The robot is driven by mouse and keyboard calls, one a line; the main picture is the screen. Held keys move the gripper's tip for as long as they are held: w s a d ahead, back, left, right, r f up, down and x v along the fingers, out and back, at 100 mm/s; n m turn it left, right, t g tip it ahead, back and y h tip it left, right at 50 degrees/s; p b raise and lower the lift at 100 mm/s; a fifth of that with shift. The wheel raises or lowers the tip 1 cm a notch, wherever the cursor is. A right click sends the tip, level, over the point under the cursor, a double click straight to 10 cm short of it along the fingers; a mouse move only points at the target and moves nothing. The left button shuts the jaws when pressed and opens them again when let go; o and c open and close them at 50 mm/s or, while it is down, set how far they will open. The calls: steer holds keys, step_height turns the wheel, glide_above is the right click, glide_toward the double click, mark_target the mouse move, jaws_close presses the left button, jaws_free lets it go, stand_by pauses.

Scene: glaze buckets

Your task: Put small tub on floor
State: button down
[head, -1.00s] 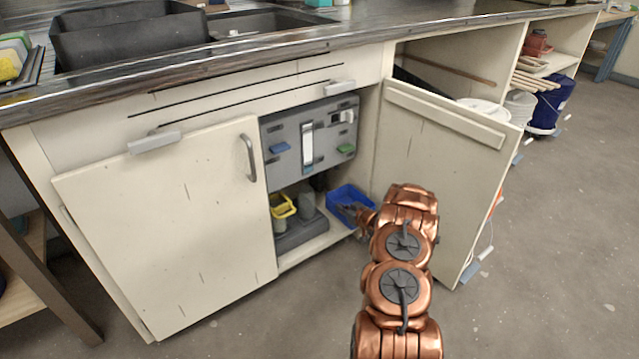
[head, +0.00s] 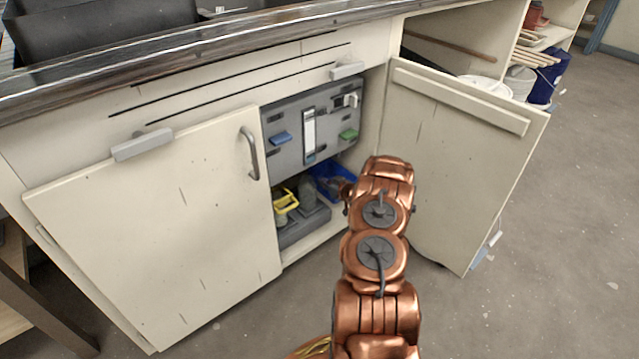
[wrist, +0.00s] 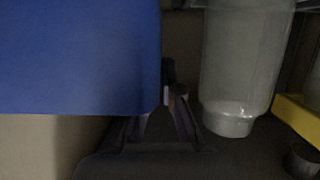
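A small blue tub (head: 333,177) stands at the right of the open cabinet's bottom shelf, partly hidden by my arm in the head view. In the wrist view the tub (wrist: 75,55) fills the upper left, very close. My gripper (wrist: 166,105) shows dark and blurred at the lower middle, by the tub's right edge. Whether its fingers touch or clasp the tub's wall is too dark to tell. In the head view my arm reaches into the cabinet and hides most of the gripper. The floor (head: 245,325) lies in front of the cabinet.
A yellow container (head: 285,202) and grey cylinders (head: 308,189) stand left of the tub. The right door (head: 460,160) is swung open beside my arm. The left door (head: 165,225) covers the cabinet's left side.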

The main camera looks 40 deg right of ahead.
mark_target(324, 196)
steer(key=shift+f+b, duration=1.9)
steer(key=shift+f, duration=0.95)
steer(key=shift+f, duration=0.5)
steer(key=c, duration=1.3)
jaws_free()
steer(key=shift+f, duration=0.1)
steer(key=shift+c, duration=0.2)
steer(key=shift+o, duration=0.5)
steer(key=shift+a, duration=0.15)
steer(key=v, duration=1.2)
steer(key=shift+d, duration=0.3)
steer(key=shift+s, duration=0.1)
